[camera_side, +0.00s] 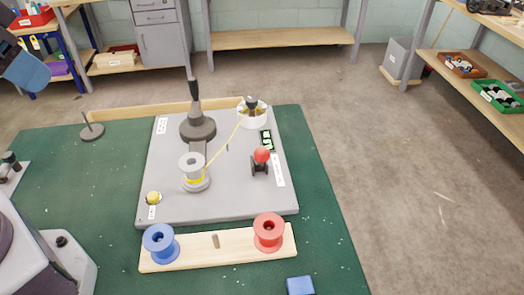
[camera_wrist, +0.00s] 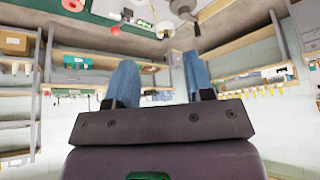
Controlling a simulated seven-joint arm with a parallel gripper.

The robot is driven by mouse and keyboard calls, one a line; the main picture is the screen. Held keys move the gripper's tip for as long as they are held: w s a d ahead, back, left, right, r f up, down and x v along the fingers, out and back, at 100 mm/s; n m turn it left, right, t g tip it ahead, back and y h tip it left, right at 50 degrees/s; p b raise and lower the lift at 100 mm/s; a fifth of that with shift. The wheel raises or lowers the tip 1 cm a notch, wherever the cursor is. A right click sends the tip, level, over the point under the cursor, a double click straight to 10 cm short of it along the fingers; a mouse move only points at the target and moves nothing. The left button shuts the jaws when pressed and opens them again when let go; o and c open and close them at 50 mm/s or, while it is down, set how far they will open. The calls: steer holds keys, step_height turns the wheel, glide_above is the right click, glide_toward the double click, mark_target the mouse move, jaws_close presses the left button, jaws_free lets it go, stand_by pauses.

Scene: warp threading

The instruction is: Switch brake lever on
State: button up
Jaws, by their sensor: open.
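A grey board (camera_side: 225,200) lies on the green table. On it stand a black-handled lever (camera_side: 194,92) on a round dark grey base, upright, and a short lever with a red ball knob (camera_side: 261,155) on a small black bracket. I cannot tell for sure which one is the brake lever. In the wrist view my gripper (camera_wrist: 160,58) has two blue fingers apart with nothing between them. Part of a blue finger (camera_side: 27,72) shows at the upper left edge of the side view, well away from both levers. The board shows at the top of the wrist view.
The board also holds a grey spool (camera_side: 192,166) with yellow thread running to a white ring-shaped part (camera_side: 252,115), a small display (camera_side: 267,140) and a yellow button (camera_side: 153,198). A wooden strip (camera_side: 216,251) in front carries blue (camera_side: 160,243) and red (camera_side: 268,232) spools. A blue block (camera_side: 300,286) lies nearby.

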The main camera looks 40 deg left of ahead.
steer(key=shift+d+f, duration=0.15)
steer(key=shift+d, duration=0.15)
steer(key=c, duration=0.3)
steer(key=shift+w+d+f+m+g+h, duration=0.2)
steer(key=shift+d+f+m+g, duration=0.2)
steer(key=shift+d+f, duration=0.2)
steer(key=shift+w+d+f+m+g+h, duration=0.1)
steer(key=shift+w+d+f+m+g, duration=0.1)
steer(key=shift+d+f+m+g, duration=0.3)
jaws_close()
steer(key=w+d+f+m+t+y, duration=0.2)
steer(key=w+d+f+m+y, duration=0.2)
steer(key=d+f+m, duration=0.8)
steer(key=w+d+f+m+t+y, duration=0.2)
steer(key=w+d+f+m+y, duration=0.25)
steer(key=d+f+m, duration=0.75)
steer(key=w+r+m+t, duration=0.1)
steer(key=r+m, duration=0.1)
steer(key=w+d+r+m+t, duration=0.1)
steer(key=w+r, duration=0.1)
steer(key=shift+w+d+r+m+t, duration=0.1)
steer(key=shift+m+t, duration=0.2)
steer(key=shift+m, duration=0.1)
